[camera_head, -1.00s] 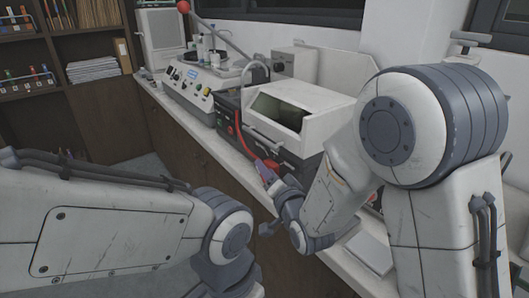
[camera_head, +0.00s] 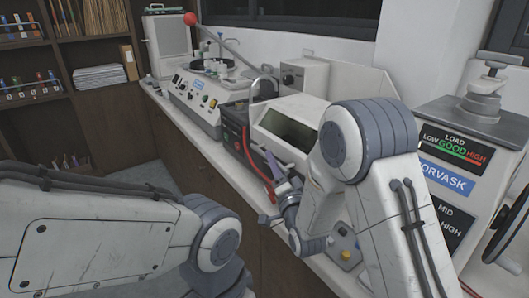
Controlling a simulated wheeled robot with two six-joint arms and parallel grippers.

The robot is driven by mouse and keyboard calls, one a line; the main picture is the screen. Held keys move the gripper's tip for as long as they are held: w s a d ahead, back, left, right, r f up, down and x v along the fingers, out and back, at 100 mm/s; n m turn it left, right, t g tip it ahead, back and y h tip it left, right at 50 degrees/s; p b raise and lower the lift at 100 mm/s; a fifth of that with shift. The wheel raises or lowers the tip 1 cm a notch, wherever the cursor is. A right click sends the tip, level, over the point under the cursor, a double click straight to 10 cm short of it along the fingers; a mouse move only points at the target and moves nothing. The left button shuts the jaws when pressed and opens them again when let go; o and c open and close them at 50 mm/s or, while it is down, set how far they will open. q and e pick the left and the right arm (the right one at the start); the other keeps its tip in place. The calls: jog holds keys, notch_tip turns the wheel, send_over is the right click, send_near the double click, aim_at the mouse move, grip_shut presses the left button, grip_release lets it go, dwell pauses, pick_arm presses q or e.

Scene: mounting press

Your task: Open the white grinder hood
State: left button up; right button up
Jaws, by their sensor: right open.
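The white grinder hood (camera_head: 297,106) sits on the dark machine in the middle of the counter, with a dark window in its sloped front. It looks lowered. My right arm covers its right side. My right gripper (camera_head: 273,163) is at the hood's lower front edge, with its fingers pointing up towards it. The fingers are open, but small and partly overlapped by the hood's front; I cannot tell whether they touch the hood or its handle. My left arm crosses the lower left, and its gripper is out of view.
A red hose (camera_head: 252,160) runs down the machine's front, close to my right gripper. A polisher with knobs (camera_head: 198,98) stands further left on the counter. A press with a load display (camera_head: 455,150) stands at the right. Shelves (camera_head: 97,77) fill the far left.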

jog(key=shift+w+a, duration=0.15)
jog(key=shift+w, duration=0.25)
jog(key=shift+a, duration=0.15)
grip_shut()
dwell(1.0)
